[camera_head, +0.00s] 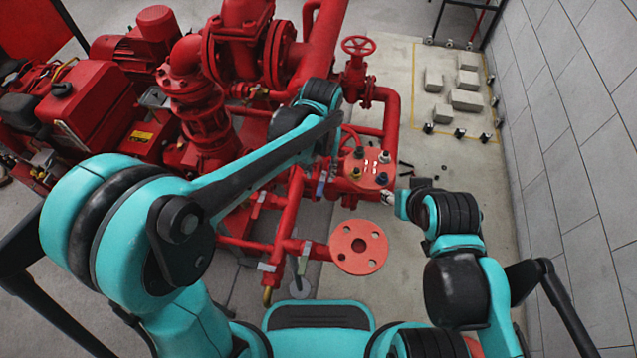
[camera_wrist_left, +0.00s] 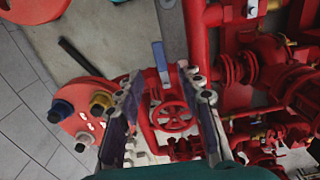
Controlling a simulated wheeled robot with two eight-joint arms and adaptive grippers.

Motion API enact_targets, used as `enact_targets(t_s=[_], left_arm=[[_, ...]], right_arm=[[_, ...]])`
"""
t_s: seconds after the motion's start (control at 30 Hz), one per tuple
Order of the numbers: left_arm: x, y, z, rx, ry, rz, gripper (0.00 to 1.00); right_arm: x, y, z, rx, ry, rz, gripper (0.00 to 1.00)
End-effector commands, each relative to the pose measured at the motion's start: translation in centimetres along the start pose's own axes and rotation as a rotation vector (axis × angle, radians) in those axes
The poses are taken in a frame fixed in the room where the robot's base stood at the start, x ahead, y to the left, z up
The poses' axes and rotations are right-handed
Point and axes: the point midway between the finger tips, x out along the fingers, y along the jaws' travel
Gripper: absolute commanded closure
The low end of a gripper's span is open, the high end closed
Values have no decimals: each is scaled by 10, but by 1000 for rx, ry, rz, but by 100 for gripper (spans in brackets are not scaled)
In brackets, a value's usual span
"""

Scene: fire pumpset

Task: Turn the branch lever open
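The blue branch lever (camera_wrist_left: 160,62) shows in the left wrist view, in line with the gap at the fingertips of my left gripper (camera_wrist_left: 159,74). The gripper is open, a finger on each side, with nothing visibly held. I cannot tell whether the lever lies between the fingers or beyond them. A red handwheel (camera_wrist_left: 173,116) shows through the finger gap, below the lever in the picture. In the head view a small blue handle (camera_head: 321,183) shows on the red pipework, and my left arm covers much of the gripper. My right gripper (camera_head: 388,197) is beside the bolted flange; its fingers are unclear.
A red flange with coloured bolts (camera_head: 368,168) stands close to both arms; it also shows in the left wrist view (camera_wrist_left: 84,115). A bare red flange (camera_head: 358,247) is nearer me. Red pipes and pumps crowd the left. Grey blocks (camera_head: 466,100) lie on open floor by the wall.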

Motion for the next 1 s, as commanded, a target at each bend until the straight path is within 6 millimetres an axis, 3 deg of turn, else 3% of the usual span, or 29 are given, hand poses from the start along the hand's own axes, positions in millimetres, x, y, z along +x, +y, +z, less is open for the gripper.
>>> enact_targets(t_s=[0.2,0.4,0.77,0.9,1.0], left_arm=[[41,0,0,0,1,0,63],[64,0,0,0,2,0,63],[68,0,0,0,2,0,63],[68,0,0,0,2,0,100],[68,-1,0,0,2,0,100]], right_arm=[[15,0,11,0,0,0,56],[23,0,16,0,0,0,56],[23,0,17,0,0,0,56],[23,0,17,0,0,0,56],[23,0,17,0,0,0,56]])
